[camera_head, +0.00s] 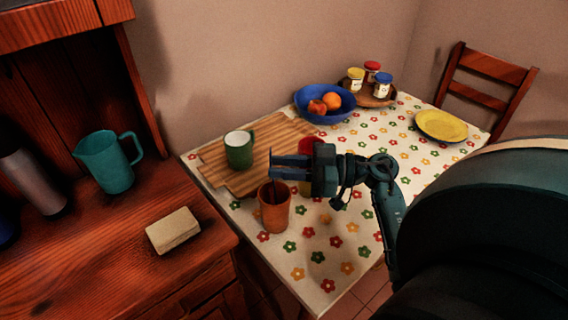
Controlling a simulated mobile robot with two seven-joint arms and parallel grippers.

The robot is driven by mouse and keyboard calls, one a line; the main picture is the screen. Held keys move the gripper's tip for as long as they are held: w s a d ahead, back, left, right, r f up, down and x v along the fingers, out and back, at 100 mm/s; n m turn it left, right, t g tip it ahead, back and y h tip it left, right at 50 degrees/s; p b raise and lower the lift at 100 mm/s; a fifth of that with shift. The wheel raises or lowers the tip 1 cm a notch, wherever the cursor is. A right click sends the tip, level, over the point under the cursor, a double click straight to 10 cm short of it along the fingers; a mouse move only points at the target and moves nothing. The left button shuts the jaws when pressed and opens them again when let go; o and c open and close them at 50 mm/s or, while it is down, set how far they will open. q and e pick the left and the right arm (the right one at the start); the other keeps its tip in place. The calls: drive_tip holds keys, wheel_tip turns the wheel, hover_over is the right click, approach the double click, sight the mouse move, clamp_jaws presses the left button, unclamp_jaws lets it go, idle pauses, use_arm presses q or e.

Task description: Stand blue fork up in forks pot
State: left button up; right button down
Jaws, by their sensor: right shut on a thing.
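My right gripper (274,166) reaches in from the right and is shut on the blue fork (271,152). The fork is thin and dark here, about upright, with one end sticking up above the fingertips. An orange-brown pot (274,212) stands on the table directly below the fingertips. The fork's lower part seems to run down into the pot's mouth; whether it touches the bottom is hidden. A second pot, red and yellow (307,146), stands behind my gripper, which partly covers it. My left gripper is not in view.
A striped board (215,167) with a green mug (239,150) lies behind the pot. A blue fruit bowl (324,117), a tray of jars (391,98) and a yellow plate (441,125) stand farther back. The cloth's front part is clear. A wooden counter (120,255) is left.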

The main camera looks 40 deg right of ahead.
drive_tip(key=c, duration=1.2)
unclamp_jaws()
drive_tip(key=shift+o, duration=0.2)
drive_tip(key=b+v, duration=0.1)
drive_tip(key=v, duration=1.2)
drive_tip(key=shift+d, duration=0.1)
